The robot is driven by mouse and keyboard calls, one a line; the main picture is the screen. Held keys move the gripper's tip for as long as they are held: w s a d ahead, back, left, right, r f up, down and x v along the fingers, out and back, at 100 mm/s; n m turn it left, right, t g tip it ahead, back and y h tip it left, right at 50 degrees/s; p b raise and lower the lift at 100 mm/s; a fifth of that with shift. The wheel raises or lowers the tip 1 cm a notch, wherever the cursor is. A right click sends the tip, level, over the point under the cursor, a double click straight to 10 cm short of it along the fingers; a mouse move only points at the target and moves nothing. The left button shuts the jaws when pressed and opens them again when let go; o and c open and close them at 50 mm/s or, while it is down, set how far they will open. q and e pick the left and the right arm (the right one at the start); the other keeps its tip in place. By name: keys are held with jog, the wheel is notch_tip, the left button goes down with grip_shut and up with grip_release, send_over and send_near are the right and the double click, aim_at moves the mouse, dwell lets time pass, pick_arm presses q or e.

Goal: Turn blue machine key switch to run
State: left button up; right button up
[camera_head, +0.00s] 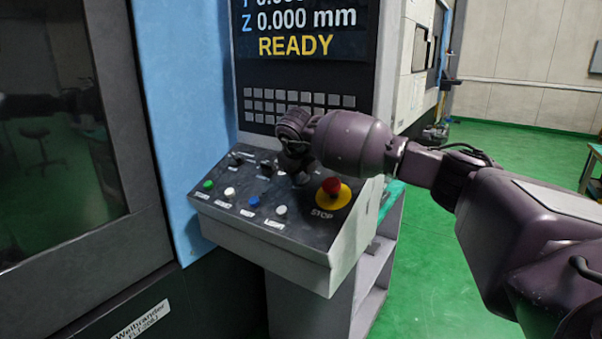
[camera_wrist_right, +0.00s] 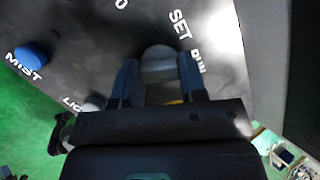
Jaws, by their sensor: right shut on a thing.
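The blue machine (camera_head: 190,90) has a sloped dark control panel (camera_head: 225,187) in the head view. My right gripper (camera_head: 297,172) reaches down onto the panel's upper right part, left of the red stop button. In the right wrist view, my right gripper (camera_wrist_right: 160,84) is shut on the key switch (camera_wrist_right: 160,62), whose grey rounded end shows between the two fingers. The labels SET (camera_wrist_right: 181,24) and RUN (camera_wrist_right: 198,62) are printed beside it, RUN partly covered by a finger. I cannot tell which label the key points to. The key switch is hidden by my gripper in the head view.
A red stop button (camera_head: 331,186) on a yellow ring sits close to my right gripper. Green (camera_head: 208,185), white and blue (camera_head: 254,201) buttons line the panel's front, with dark switches (camera_head: 266,169) behind. The screen (camera_head: 300,30) reads READY. Green floor is free at right.

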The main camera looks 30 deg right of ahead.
jog(key=shift+m, duration=0.9)
jog(key=shift+h, duration=0.3)
jog(key=o, duration=0.9)
jog(key=v, duration=1)
jog(key=shift+s+a+r, duration=0.15)
jog(key=shift+r, duration=0.2)
